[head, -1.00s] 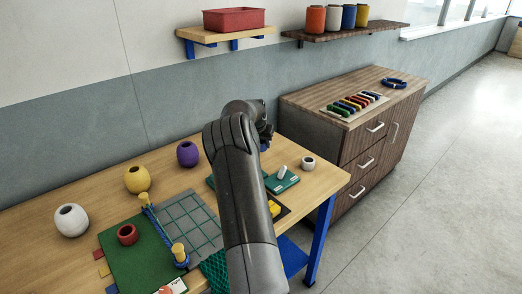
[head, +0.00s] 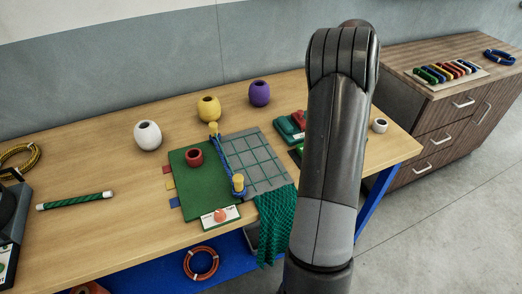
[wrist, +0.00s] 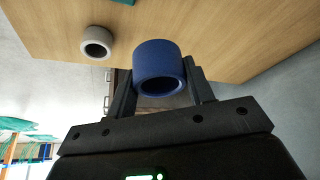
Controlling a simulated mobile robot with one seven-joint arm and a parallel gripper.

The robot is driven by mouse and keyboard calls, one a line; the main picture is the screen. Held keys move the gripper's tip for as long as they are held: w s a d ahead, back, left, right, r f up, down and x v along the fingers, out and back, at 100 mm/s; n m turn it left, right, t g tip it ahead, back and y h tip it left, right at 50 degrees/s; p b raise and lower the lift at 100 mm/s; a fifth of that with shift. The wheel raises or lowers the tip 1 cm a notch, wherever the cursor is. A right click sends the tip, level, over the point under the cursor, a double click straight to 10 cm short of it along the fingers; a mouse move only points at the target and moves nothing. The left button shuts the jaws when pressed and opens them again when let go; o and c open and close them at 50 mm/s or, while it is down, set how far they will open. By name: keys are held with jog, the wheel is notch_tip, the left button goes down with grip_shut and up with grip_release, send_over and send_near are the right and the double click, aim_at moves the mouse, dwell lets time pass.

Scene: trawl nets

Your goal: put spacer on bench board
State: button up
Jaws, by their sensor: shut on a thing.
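A blue ring-shaped spacer (wrist: 154,62) is between the two fingers of my gripper (wrist: 160,82) in the wrist view, its open end facing the camera. My gripper is shut on it, with bare wooden bench top behind. In the head view my arm hides the gripper and spacer. A green board (head: 190,198) lies on the bench, with a red spacer (head: 194,157) on it. A grey gridded panel (head: 262,172) adjoins it, with two yellow posts and blue rope between them. I cannot tell for certain which is the bench board.
White (head: 148,135), yellow (head: 208,109) and purple (head: 259,93) rounded floats stand along the back of the bench (head: 110,155). A white ring (head: 380,125) sits near its right end and shows in the wrist view. Green netting (head: 275,222) hangs over the front edge.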

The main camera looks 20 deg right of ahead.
jog(key=s+a+r+n+y, duration=0.1)
jog(key=s+a+r+n, duration=0.1)
jog(key=a, duration=1.6)
jog(key=n+t, duration=0.1)
jog(key=n, duration=0.2)
send_near(251, 150)
jog(key=shift+w+d+f+y, duration=0.15)
jog(key=shift+w+d+f, duration=0.15)
jog(key=shift+d, duration=0.2)
jog(key=shift+w+d+f+y, duration=0.15)
jog(key=shift+w+d+f, duration=0.15)
jog(key=shift+d, duration=0.2)
jog(key=shift+w+a+f, duration=0.2)
jog(key=shift+a+f, duration=0.05)
jog(key=shift+f, duration=1.9)
jog(key=shift+f, duration=0.15)
jog(key=o, duration=1)
jog(key=shift+c, duration=0.2)
